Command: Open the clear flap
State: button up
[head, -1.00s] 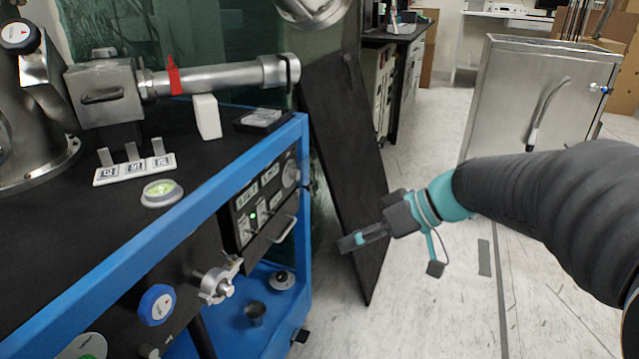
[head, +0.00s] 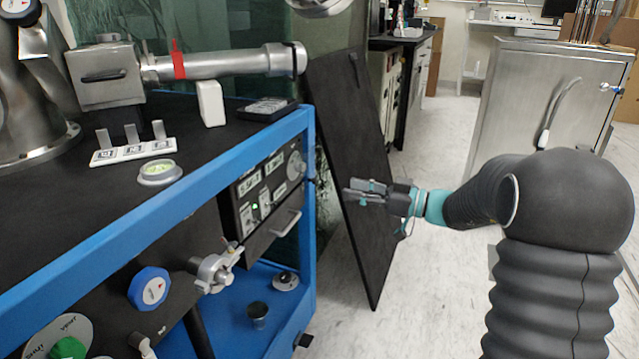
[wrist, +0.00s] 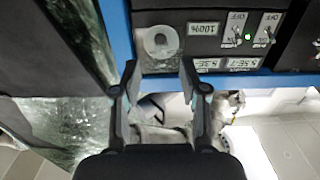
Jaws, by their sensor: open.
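The clear flap seems to be the pale, see-through square (wrist: 161,41) over a round knob on the control panel in the wrist view, which shows the panel upside down. In the head view, that knob area (head: 296,164) is at the panel's upper right end, too small to tell the flap from the knob. My gripper (head: 347,190) is open and empty, to the right of the panel and in front of a leaning black board. In the wrist view, my gripper's fingertips (wrist: 158,72) are spread just below the flap, with no visible contact.
The panel (head: 265,195) also has switches and a drawer-like handle (head: 286,223). The blue frame (head: 309,200) edges it closely. The black board (head: 352,165) leans behind my gripper. A steel cabinet (head: 500,100) stands at the back right. The floor between is open.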

aim_at(316, 182)
jog(key=x, duration=0.9)
jog(key=shift+a, duration=0.15)
grip_shut()
